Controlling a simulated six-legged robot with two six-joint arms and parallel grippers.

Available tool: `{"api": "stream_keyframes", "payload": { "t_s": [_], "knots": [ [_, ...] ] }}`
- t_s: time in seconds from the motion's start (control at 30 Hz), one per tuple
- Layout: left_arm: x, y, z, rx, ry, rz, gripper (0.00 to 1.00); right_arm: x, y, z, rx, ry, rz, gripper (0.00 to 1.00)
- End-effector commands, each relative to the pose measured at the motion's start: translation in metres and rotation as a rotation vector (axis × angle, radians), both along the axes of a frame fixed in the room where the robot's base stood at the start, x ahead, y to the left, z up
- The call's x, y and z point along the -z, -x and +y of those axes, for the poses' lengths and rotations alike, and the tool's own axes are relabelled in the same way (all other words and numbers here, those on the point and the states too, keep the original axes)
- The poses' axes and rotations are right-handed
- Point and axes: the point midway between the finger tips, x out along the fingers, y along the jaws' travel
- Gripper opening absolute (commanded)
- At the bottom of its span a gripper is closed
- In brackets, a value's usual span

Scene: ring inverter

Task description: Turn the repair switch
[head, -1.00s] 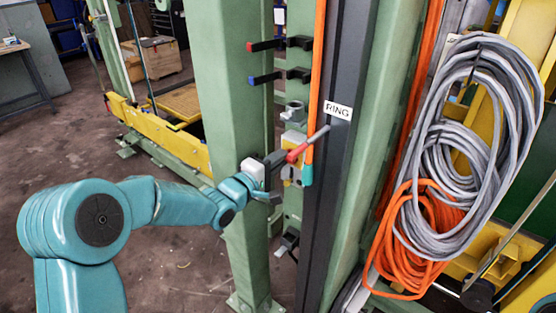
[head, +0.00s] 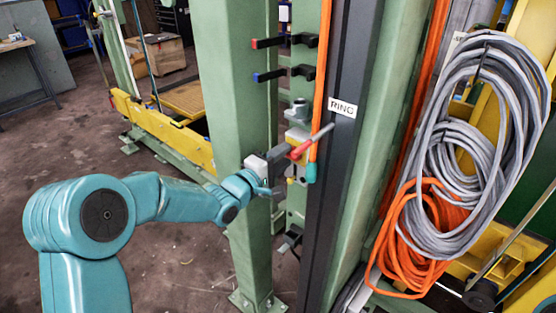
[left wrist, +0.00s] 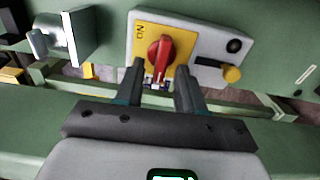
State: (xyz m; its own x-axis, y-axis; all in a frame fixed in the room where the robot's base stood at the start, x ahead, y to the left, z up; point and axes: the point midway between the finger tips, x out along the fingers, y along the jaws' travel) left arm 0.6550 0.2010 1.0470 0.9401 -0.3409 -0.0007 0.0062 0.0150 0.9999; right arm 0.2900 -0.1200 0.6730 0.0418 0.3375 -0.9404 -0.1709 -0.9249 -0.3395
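The repair switch is a red rotary knob (left wrist: 160,55) on a yellow plate marked "ON" (left wrist: 185,32), fixed to a light grey box (left wrist: 212,38). In the left wrist view the two dark fingers of my left gripper (left wrist: 160,75) stand apart, one on each side of the knob's lower end. I cannot tell whether they touch it. My right gripper is not in view.
A yellow-tipped control (left wrist: 231,74) is right of the knob. A metal fitting (left wrist: 62,36) sits at left. Cable coils (head: 440,150) hang at right.

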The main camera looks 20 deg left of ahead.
Motion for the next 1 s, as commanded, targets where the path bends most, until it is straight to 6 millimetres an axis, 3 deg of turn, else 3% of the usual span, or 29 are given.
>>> {"api": "stream_keyframes", "payload": {
  "t_s": [0.17,0.5,0.7,1.0],
  "knots": [
    [0.001,0.016,0.007,-0.002,-0.001,-0.001,0.38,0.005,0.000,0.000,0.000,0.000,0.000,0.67],
    [0.001,0.098,0.037,-0.005,0.000,-0.001,0.38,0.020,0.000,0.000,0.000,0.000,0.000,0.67],
    [0.000,0.136,0.051,-0.004,-0.001,0.000,0.38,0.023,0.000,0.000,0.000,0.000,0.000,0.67],
    [0.000,0.154,0.056,-0.001,0.001,0.000,0.38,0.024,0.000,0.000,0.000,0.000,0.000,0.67]
  ]
}}
